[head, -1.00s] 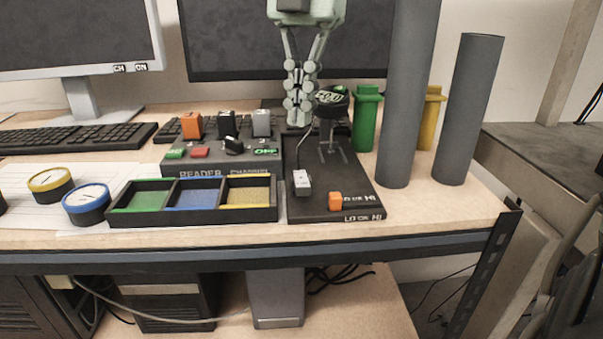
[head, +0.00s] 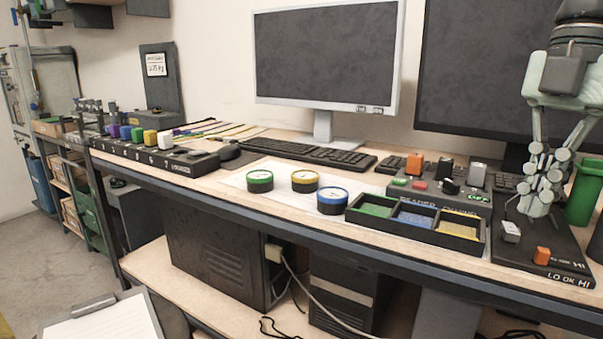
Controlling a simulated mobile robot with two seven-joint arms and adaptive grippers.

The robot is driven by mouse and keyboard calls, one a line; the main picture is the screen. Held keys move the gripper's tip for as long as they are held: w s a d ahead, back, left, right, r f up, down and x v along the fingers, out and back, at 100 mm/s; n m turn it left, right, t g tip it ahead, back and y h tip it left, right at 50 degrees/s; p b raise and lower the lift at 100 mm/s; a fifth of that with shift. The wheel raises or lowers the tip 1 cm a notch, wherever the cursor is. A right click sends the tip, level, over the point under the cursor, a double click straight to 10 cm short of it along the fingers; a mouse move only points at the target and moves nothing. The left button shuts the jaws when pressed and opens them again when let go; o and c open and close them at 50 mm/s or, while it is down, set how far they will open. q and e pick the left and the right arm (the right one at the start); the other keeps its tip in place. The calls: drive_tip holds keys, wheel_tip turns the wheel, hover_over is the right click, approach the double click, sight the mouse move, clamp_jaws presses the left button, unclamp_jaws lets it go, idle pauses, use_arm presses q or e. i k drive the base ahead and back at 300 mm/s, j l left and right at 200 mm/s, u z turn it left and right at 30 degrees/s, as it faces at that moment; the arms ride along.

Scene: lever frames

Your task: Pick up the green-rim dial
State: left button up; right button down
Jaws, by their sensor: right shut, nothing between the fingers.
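The green-rim dial (head: 260,181) sits upright on a white sheet on the bench, left of a yellow-rim dial (head: 305,181) and a blue-rim dial (head: 332,201). Its white face points up and nothing covers it. My right gripper (head: 538,208) is at the right of the head view, over the dark lever panel, well to the right of the dials. Its fingers are together and hold nothing. My left gripper is not in view.
A black tray (head: 414,233) with green, blue and yellow compartments stands right of the dials, before the reader box (head: 440,191). A keyboard (head: 312,153) lies behind the dials. A row of coloured blocks (head: 137,135) is at the left. A green canister (head: 584,190) stands far right.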

sight(259, 182)
drive_tip(key=k+j, duration=0.85)
drive_tip(key=k, duration=0.1)
